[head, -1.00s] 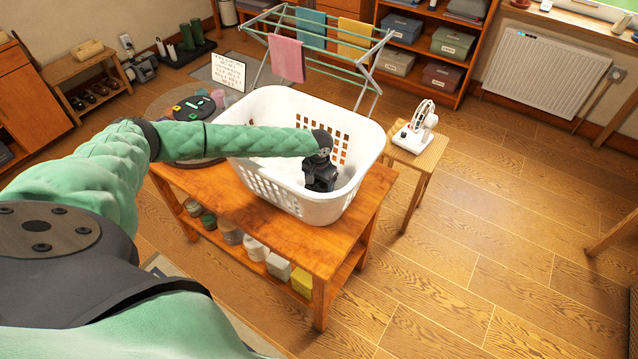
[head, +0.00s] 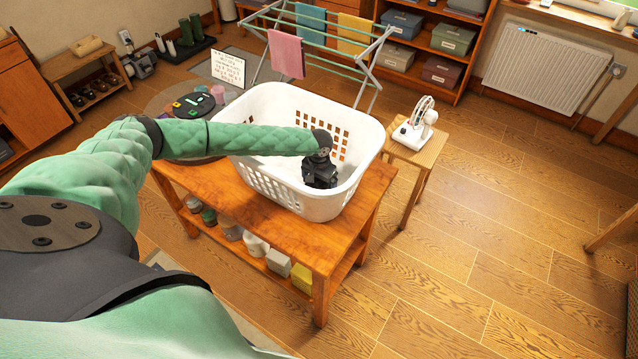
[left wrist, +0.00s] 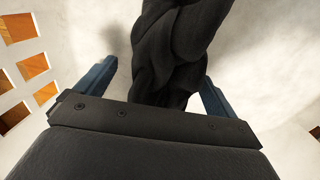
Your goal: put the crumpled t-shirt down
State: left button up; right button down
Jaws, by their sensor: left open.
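The crumpled t-shirt (left wrist: 172,45) is a dark, folded bundle in the left wrist view, lying against the white inside of the laundry basket. In the head view I cannot clearly tell it apart from my dark gripper. My left gripper (head: 320,178) reaches down inside the white basket (head: 262,187), near its right end. In the left wrist view the two bluish fingers of my left gripper (left wrist: 160,75) are spread on either side of the shirt. A gap shows beside the left finger; the right finger is close to the cloth. My right gripper is not in view.
The basket stands on a wooden table (head: 215,205) with jars and boxes on its lower shelf. A stool (head: 421,157) with a small white fan (head: 418,125) is to the right. A drying rack (head: 372,62) stands behind.

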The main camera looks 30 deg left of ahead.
pick_arm(q)
jog(key=shift+r+b, duration=0.3)
jog(key=shift+r, duration=0.05)
notch_tip(320, 180, up, 6)
jog(key=b, duration=0.3)
jog(key=shift+b, duration=0.3)
notch_tip(320, 180, up, 4)
jog(key=shift+r+b, duration=0.15)
jog(key=shift+b, duration=0.65)
jog(key=shift+r, duration=0.55)
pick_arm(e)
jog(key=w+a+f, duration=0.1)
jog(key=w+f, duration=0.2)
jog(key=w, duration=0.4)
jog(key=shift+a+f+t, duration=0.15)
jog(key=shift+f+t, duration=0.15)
